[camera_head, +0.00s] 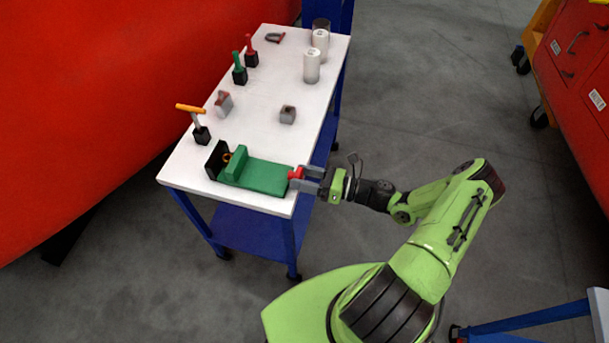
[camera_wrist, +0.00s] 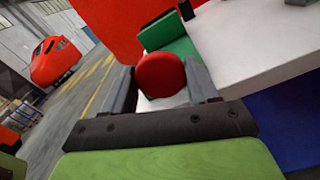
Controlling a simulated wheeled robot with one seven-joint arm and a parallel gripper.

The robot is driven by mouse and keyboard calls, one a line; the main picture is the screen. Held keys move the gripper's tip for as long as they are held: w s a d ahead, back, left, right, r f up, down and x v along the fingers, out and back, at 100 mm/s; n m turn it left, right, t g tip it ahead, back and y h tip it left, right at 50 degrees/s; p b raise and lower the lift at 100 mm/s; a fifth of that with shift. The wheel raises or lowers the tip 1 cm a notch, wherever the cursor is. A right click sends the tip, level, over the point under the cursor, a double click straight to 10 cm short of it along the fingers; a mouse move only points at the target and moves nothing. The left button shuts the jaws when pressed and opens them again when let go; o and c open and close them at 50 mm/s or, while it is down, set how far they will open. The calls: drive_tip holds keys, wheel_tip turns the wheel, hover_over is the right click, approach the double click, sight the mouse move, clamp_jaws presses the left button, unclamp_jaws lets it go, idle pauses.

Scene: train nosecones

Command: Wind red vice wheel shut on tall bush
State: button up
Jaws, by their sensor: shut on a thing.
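A green vice (camera_head: 262,177) lies on the near end of the white table, with a black jaw block (camera_head: 215,160) at its left end. A small brass-coloured ring-like bush (camera_head: 227,157) sits between the black block and the green jaw; whether the jaw touches it I cannot tell. The red wheel (camera_head: 295,174) is at the vice's right end. My gripper (camera_head: 305,180) is shut on the red wheel from the right. In the wrist view the red wheel (camera_wrist: 161,75) is between my two grey fingers, with the green vice body (camera_wrist: 170,60) behind it.
The white table (camera_head: 262,125) also bears an orange-handled tool (camera_head: 191,109), green and red handled tools (camera_head: 239,70), small grey-red parts (camera_head: 223,103) and white cylinders (camera_head: 312,66). A large red body (camera_head: 100,90) stands along its left.

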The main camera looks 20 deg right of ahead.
drive_tip(key=m, duration=0.4)
drive_tip(key=shift+f+p, duration=0.15)
drive_tip(key=shift+p, duration=0.25)
drive_tip(key=shift+m, duration=1.8)
drive_tip(key=o, duration=1)
drive_tip(key=shift+o, duration=0.2)
drive_tip(key=shift+d, duration=0.1)
drive_tip(key=v, duration=1.5)
drive_tip(key=shift+s+d, duration=0.2)
drive_tip(key=shift+d, duration=0.1)
